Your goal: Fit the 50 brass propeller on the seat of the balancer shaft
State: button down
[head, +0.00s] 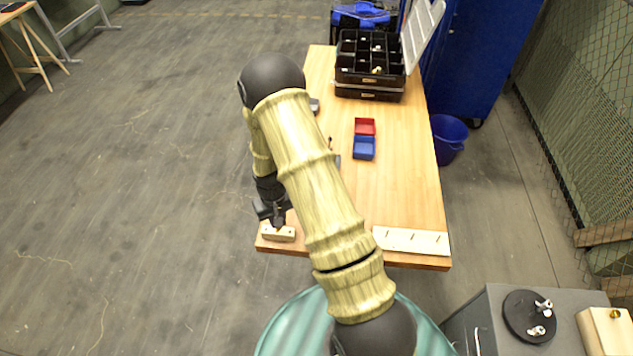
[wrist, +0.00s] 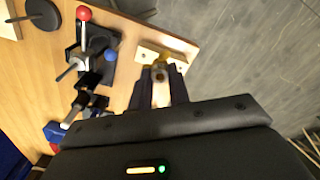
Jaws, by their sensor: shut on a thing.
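My gripper (wrist: 160,76) is shut on a small brass-coloured piece (wrist: 161,61), which I take to be the brass propeller; the fingers hide most of it, and no number can be read. In the head view my gripper (head: 278,222) is low over a pale wooden block (head: 279,235) at the table's front left corner. That block also shows in the wrist view (wrist: 145,54), just beyond the fingertips. I cannot tell whether the piece touches it. The balancer shaft cannot be identified for sure.
A dark fixture (wrist: 95,45) with a red-knobbed rod stands beside the block. A pale board (head: 425,242) with pegs lies front right. Red (head: 365,127) and blue (head: 364,149) bins and a black organizer (head: 369,88) are farther back. A grey cabinet (head: 497,300) holds a dark disc.

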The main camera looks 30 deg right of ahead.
jog(key=d+r+m+p, duration=0.1)
jog(key=d+r+m, duration=0.1)
jog(key=d, duration=0.2)
jog(key=s+d+r+m+p, duration=0.1)
jog(key=d+r+m, duration=0.1)
jog(key=d, duration=0.3)
jog(key=s+d+r+m+p, duration=0.1)
jog(key=d+r+m+p, duration=0.1)
jog(key=d+r, duration=0.2)
jog(key=shift+s+d+m, duration=0.15)
jog(key=shift+d+m, duration=0.15)
jog(key=shift+m, duration=0.1)
jog(key=shift+f, duration=0.1)
jog(key=shift+f, duration=0.15)
jog(key=shift+f+b, duration=1.35)
jog(key=shift+f, duration=0.55)
jog(key=shift+f+b, duration=2.3)
jog(key=shift+f, duration=0.6)
dwell(0.4)
jog(key=c, duration=1.2)
grip_release()
jog(key=shift+c, duration=0.2)
